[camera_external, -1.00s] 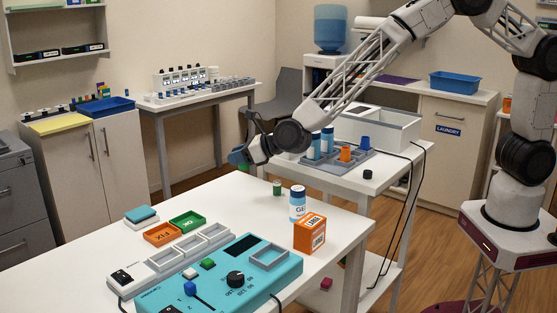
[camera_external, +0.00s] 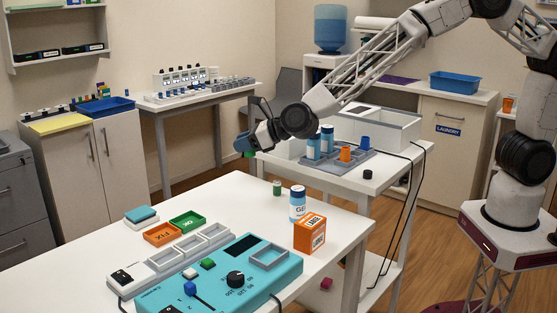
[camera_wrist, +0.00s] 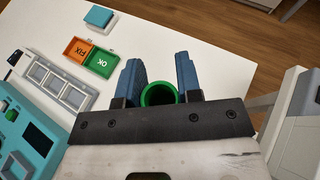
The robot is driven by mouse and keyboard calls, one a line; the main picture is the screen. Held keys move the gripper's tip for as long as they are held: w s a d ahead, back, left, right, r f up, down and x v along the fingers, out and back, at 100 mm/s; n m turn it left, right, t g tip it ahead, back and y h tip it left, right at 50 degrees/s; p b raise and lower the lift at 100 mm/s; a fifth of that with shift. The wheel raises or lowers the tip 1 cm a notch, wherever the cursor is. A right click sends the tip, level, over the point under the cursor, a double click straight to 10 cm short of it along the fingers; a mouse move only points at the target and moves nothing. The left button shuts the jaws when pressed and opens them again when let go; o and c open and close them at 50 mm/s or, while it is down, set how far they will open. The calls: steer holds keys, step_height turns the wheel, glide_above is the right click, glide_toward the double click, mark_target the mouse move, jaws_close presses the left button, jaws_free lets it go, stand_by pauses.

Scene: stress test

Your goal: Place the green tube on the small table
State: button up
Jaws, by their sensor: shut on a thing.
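In the external view only a bit of green shows at the fingertips. A smaller white table (camera_external: 395,180) stands behind and to the right, with a grey rack on it.
The front table holds a teal console (camera_external: 225,275), green (camera_external: 187,222) and orange (camera_external: 162,234) trays, a small green-sided jar (camera_external: 277,188), a blue-capped bottle (camera_external: 297,205) and an orange box (camera_external: 310,232). The grey rack (camera_external: 340,162) holds blue bottles and orange and blue pieces.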

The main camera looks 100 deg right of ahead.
steer(key=shift+n+y, duration=0.5)
steer(key=shift+y, duration=0.1)
steer(key=shift+s+a+r, duration=0.25)
steer(key=shift+s+r, duration=0.25)
steer(key=shift+r, duration=0.4)
steer(key=shift+s+a+r, duration=0.3)
steer(key=shift+s+r, duration=0.2)
steer(key=shift+r, duration=0.35)
steer(key=shift+s+a+r, duration=0.25)
steer(key=shift+s+r, duration=0.25)
steer(key=shift+r, duration=0.4)
steer(key=s+a+r+n+y, duration=0.1)
steer(key=s+a+r, duration=0.1)
steer(key=s+r, duration=0.2)
steer(key=shift+a+r+n+t+y, duration=0.2)
steer(key=shift+r+n+t+y, duration=0.1)
steer(key=shift+r+y, duration=0.1)
steer(key=shift+s, duration=0.1)
steer(key=shift+w+a, duration=0.15)
steer(key=shift+w, duration=0.05)
steer(key=shift+w+a+f, duration=0.1)
steer(key=shift+a+f, duration=0.05)
steer(key=shift+f, duration=0.05)
steer(key=shift+w+a+f+n+y, duration=0.1)
steer(key=shift+w+a+n+y, duration=0.1)
steer(key=shift+n+y, duration=0.15)
